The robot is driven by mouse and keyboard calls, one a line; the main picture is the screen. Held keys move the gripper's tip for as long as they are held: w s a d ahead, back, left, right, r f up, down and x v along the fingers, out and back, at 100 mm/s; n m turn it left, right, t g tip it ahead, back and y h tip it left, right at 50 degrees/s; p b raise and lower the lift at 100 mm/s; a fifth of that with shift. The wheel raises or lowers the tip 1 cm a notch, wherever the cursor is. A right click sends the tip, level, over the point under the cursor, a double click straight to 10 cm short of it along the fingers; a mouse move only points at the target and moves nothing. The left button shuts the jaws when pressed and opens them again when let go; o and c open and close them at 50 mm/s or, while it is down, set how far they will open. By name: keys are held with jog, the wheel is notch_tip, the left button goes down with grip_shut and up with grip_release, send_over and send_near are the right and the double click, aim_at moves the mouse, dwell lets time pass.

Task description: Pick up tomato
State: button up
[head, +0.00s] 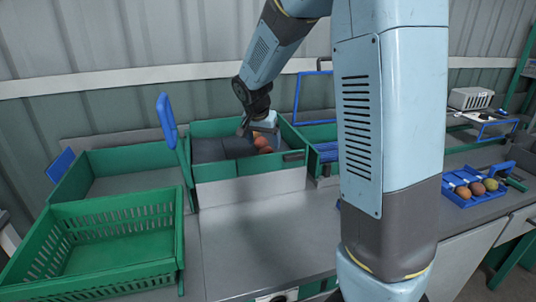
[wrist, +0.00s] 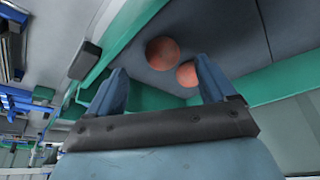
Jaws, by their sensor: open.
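Reddish-orange tomatoes (head: 263,142) lie in a green-walled bin (head: 250,162) with a dark lining, at the back centre of the head view. The wrist view shows one whole round tomato (wrist: 162,53) and a second tomato (wrist: 186,74) partly hidden behind my right-hand finger. My gripper (wrist: 162,82) is open, with nothing held between its two blue fingers. In the head view my gripper is over the bin, close to the tomatoes, and its fingertips are hard to make out. I cannot tell whether a finger touches the second tomato.
An empty slatted green crate (head: 110,210) stands at the front left, with another green-walled bin (head: 75,190) behind it. A blue upright panel (head: 167,120) rises left of the tomato bin. A blue tray (head: 455,180) with several fruits is at the right. The grey bench (head: 260,235) in front is clear.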

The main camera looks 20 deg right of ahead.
aim_at(265, 149)
jog(key=shift+x, duration=3.05)
jog(key=shift+w, duration=0.15)
jog(key=c, duration=0.8)
jog(key=shift+r, duration=0.1)
jog(key=shift+c, duration=0.2)
